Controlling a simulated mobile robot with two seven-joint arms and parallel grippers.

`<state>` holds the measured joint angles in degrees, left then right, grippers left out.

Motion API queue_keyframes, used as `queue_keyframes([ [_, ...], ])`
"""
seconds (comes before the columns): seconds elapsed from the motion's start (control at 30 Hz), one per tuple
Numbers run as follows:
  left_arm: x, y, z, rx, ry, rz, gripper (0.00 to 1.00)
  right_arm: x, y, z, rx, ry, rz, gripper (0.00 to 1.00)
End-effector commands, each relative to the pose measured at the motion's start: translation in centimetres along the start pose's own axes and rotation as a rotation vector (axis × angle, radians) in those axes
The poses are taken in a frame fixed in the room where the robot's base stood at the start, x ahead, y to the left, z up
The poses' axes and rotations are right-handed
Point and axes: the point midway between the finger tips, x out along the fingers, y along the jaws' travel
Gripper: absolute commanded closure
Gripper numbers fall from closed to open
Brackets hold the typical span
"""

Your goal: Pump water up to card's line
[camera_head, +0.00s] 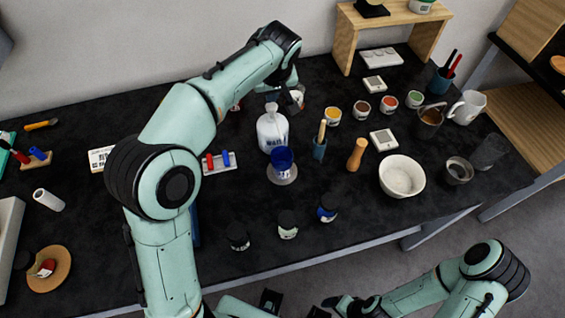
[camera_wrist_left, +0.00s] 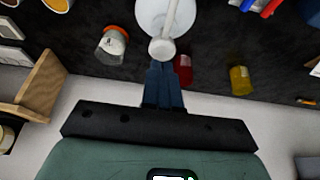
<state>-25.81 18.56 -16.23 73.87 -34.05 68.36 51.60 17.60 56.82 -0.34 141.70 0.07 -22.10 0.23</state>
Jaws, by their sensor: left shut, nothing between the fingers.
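A white card (camera_head: 101,157) with dark print lies at the left, partly hidden by my left arm. My left gripper (camera_head: 298,100) is just behind the bottle's top. In the left wrist view, the shut, empty fingers (camera_wrist_left: 161,72) are close to the white pump head (camera_wrist_left: 162,46); I cannot tell whether they touch. My right gripper (camera_head: 325,304) is low at the front, partly out of view.
A wooden pestle (camera_head: 357,155) is near the cup. Dark-lidded bottles (camera_head: 287,224) line the front. An orange-lidded jar (camera_wrist_left: 111,46) is near the pump.

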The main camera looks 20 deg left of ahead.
Motion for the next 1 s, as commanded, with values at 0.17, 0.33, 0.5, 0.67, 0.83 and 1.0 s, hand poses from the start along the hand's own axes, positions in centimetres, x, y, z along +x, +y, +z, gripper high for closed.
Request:
queue_keyframes([
  [0.17,0.1,0.0,0.1,0.0,0.0,0.0,1.0,0.1,0.1,0.0,0.0,-0.001,0.0,0.18],
  [0.33,0.6,0.0,0.3,0.0,0.0,0.0,1.0,0.5,0.2,0.2,0.001,-0.003,0.001,0.18],
  [0.5,1.2,0.0,0.5,0.0,0.0,-0.001,1.0,0.9,0.4,0.3,0.002,-0.005,0.002,0.18],
  [0.67,1.7,0.0,0.8,0.0,-0.001,-0.001,1.0,1.3,0.6,0.4,0.002,-0.007,0.002,0.18],
  [0.83,2.3,0.0,1.0,0.0,-0.002,-0.002,1.0,1.7,0.8,0.5,0.003,-0.009,0.003,0.18],
  [1.0,2.5,0.0,1.1,0.001,-0.003,-0.002,1.0,1.7,0.8,0.5,0.003,-0.009,0.003,0.18],
])
